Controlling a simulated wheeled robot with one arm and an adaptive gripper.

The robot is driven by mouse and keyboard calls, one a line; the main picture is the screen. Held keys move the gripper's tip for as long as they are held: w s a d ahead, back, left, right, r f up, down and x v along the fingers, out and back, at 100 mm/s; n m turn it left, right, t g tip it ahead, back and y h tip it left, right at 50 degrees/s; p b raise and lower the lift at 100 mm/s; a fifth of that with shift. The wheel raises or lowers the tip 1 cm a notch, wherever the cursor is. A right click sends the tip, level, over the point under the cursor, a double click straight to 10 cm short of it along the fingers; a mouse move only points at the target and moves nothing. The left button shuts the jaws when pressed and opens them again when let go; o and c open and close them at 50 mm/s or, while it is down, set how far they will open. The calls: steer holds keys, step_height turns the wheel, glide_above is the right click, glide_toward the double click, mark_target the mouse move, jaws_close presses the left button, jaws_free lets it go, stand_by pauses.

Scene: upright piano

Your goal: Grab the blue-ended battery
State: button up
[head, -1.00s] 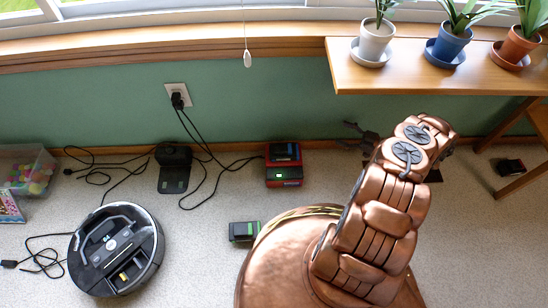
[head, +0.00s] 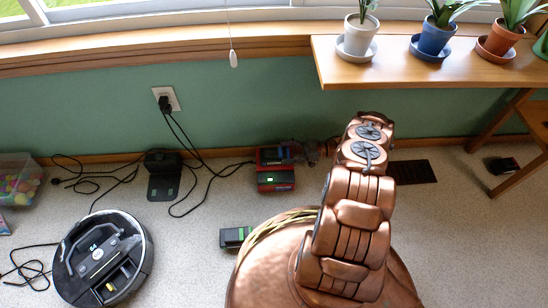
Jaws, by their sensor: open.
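A red and black charger (head: 276,181) stands on the carpet against the green wall, with a small green light on its front. A dark battery (head: 273,155) sits on top of it; a bluish tint shows near its right end, but it is too small to be sure. My gripper (head: 308,151) is open, low by the wall just right of the charger. It is small and dark, partly hidden by my copper arm, and I cannot tell whether it touches the battery. A dark battery with a green end (head: 235,237) lies on the carpet beside my base.
A robot vacuum (head: 103,258) sits at the lower left, near its dock (head: 163,178) and loose black cables. A wooden shelf (head: 400,72) with potted plants overhangs the right side. A floor vent (head: 412,172) and a dark object (head: 502,166) lie below it. A clear bin (head: 18,182) stands far left.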

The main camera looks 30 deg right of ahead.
mark_target(274, 152)
steer(key=b+x, duration=0.2)
steer(key=x, duration=0.1)
steer(key=shift+w+a+f, duration=0.15)
steer(key=shift+w+a, duration=0.05)
steer(key=shift+w, duration=0.15)
steer(key=shift+w+a, duration=0.15)
steer(key=shift+a, duration=0.25)
jaws_close()
